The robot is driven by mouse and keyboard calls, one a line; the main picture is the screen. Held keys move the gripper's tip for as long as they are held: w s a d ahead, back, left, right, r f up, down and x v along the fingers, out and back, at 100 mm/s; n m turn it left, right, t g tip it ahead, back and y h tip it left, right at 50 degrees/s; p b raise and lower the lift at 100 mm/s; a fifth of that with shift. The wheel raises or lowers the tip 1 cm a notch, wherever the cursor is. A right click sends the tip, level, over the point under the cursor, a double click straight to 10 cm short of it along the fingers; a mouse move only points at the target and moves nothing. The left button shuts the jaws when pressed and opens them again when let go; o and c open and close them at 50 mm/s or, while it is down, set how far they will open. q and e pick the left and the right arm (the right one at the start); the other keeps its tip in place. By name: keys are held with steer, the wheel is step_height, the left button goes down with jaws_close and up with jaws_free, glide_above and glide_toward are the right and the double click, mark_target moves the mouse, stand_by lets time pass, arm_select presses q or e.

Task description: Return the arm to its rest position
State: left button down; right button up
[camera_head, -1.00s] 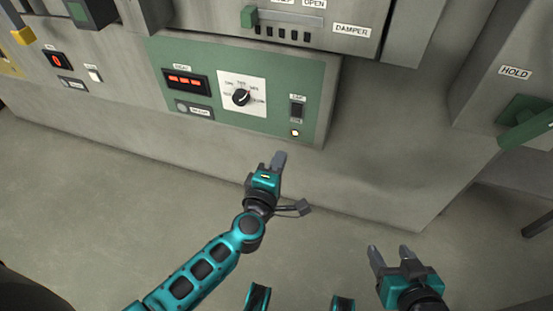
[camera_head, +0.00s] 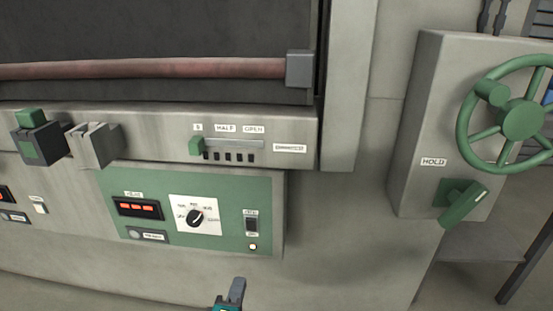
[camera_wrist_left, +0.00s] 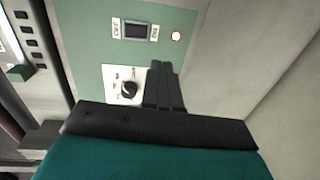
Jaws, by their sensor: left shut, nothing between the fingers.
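My left gripper (camera_head: 237,291) shows at the bottom edge of the head view, below the green control panel (camera_head: 262,190). Its fingers are shut and empty, and apart from the panel as far as I can see. In the left wrist view the shut fingers (camera_wrist_left: 163,88) overlap the panel in the picture, below the switch (camera_wrist_left: 135,31) and lit lamp (camera_wrist_left: 176,36) and beside the dial (camera_wrist_left: 128,89). The rest of the left arm is out of the head view. My right gripper is not in view.
A damper slider (camera_head: 197,146) sits above the panel. A dark block-shaped handle (camera_head: 40,143) juts out at the left. A green hold lever (camera_head: 462,203) and a handwheel (camera_head: 515,118) are on the right cabinet (camera_head: 415,125). The wall between panel and cabinet is bare.

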arm_select(q)
steer(key=s+d+m+g+h, duration=0.2)
steer(key=s+m+h, duration=0.45)
steer(key=m, duration=0.65)
steer(key=s+a+f+m+g+y, duration=0.2)
steer(key=s+a+m+g+y, duration=0.2)
steer(key=s+a+m, duration=0.3)
step_height(320, 180, up, 9)
steer(key=s+a+y+p, duration=0.1)
steer(key=s+p, duration=0.1)
steer(key=p, duration=1.1)
steer(key=shift+s, duration=0.35)
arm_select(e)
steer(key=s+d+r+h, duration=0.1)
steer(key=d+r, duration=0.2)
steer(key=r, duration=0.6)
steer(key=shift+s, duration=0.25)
arm_select(q)
steer(key=shift+a, duration=0.1)
